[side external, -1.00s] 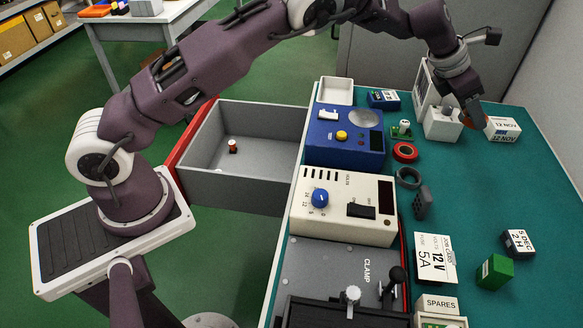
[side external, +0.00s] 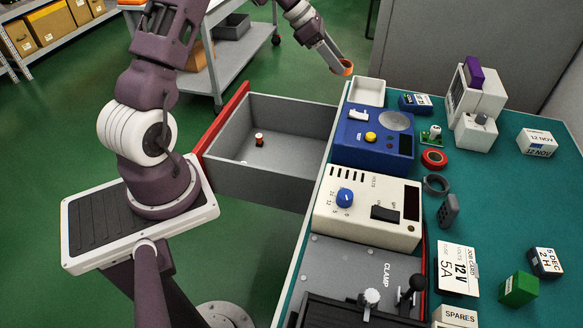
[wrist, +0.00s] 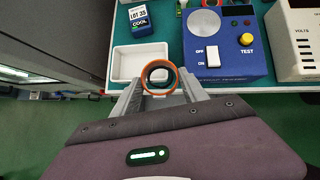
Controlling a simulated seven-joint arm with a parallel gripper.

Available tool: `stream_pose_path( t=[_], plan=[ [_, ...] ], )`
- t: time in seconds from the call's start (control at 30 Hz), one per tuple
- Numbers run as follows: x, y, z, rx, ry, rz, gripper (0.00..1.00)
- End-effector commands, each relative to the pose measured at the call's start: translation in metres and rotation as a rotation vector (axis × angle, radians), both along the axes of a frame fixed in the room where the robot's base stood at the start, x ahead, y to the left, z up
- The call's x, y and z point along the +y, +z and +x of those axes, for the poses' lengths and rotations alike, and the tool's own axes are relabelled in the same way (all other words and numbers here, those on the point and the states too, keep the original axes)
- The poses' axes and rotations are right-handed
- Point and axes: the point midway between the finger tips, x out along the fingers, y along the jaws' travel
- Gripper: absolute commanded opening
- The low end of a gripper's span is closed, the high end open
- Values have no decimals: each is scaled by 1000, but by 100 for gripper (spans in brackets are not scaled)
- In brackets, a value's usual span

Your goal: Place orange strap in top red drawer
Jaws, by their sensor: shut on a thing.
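My gripper (side external: 338,66) is shut on the orange strap (side external: 344,68), a small ring. In the side view it is in the air beyond the far end of the bench, above and to the right of the open drawer. In the wrist view the orange strap (wrist: 160,65) sits upright between the fingertips, its hole facing the camera. The red-fronted drawer (side external: 228,110) is pulled out to the left of the bench. Its grey inside holds a small red and white item (side external: 259,139) and is otherwise mostly bare.
A white tray (side external: 368,91) and a blue test box (side external: 372,137) stand at the bench edge beside the drawer. A cream volts box (side external: 366,212) is nearer. A grey cart (side external: 215,75) stands behind. The air over the drawer is clear.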

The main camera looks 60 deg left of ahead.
Motion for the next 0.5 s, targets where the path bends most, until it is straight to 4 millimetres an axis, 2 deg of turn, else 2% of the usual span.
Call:
stream_pose_path(
  t=[0.03, 0.2, 0.5],
  plan=[
    [15, 2, -17, -1, 4, -1, 12],
    [44, 7, -65, -6, -10, -3, 12],
    [67, 15, -122, -10, -19, -5, 12]
  ],
)
